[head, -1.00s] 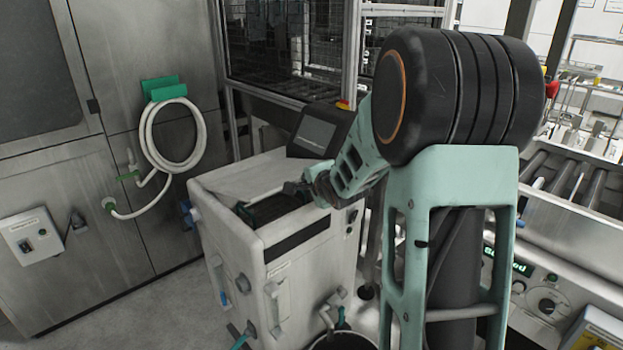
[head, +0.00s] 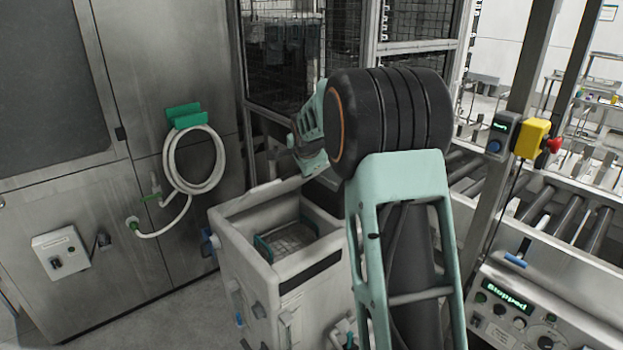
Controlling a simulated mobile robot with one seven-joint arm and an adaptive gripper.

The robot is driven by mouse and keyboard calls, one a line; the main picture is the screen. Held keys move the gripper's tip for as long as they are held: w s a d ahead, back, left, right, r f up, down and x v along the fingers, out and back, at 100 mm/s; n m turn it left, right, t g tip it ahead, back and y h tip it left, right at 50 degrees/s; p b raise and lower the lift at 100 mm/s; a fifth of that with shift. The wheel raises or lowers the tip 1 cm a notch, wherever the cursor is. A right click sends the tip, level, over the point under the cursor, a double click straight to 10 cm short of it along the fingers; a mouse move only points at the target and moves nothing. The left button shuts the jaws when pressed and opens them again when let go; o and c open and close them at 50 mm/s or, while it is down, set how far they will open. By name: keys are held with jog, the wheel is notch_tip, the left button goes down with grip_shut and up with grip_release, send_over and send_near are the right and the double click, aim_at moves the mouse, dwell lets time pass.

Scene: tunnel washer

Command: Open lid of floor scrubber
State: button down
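The floor scrubber (head: 240,252) is a pale grey, box-shaped machine standing left of my arm. Its top is open, and a green-edged mesh basket (head: 290,240) shows inside the cavity. A pale raised edge that looks like the lid (head: 268,192) stands along the back of the opening. The end of my arm is just above this edge, beside the black wheel-like joint of my arm. My gripper's fingers are hidden or too small to make out, so I cannot tell whether they touch the lid.
A coiled white hose (head: 195,160) hangs on a steel cabinet at the left. A roller conveyor (head: 560,215) runs at the right, with a control panel (head: 510,305) reading "Stopped". A yellow box with a red button (head: 531,138) is on a post. Floor shows at lower left.

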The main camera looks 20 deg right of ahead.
jog(key=w+r, duration=0.1)
jog(key=w+a+r+p, duration=0.1)
jog(key=w+r, duration=0.1)
jog(key=w+a+r+p, duration=0.1)
jog(key=w+r, duration=0.1)
jog(key=shift+w, duration=0.15)
dwell(0.3)
jog(key=c, duration=2)
grip_release()
jog(key=v, duration=1.2)
jog(key=shift+a+f, duration=0.1)
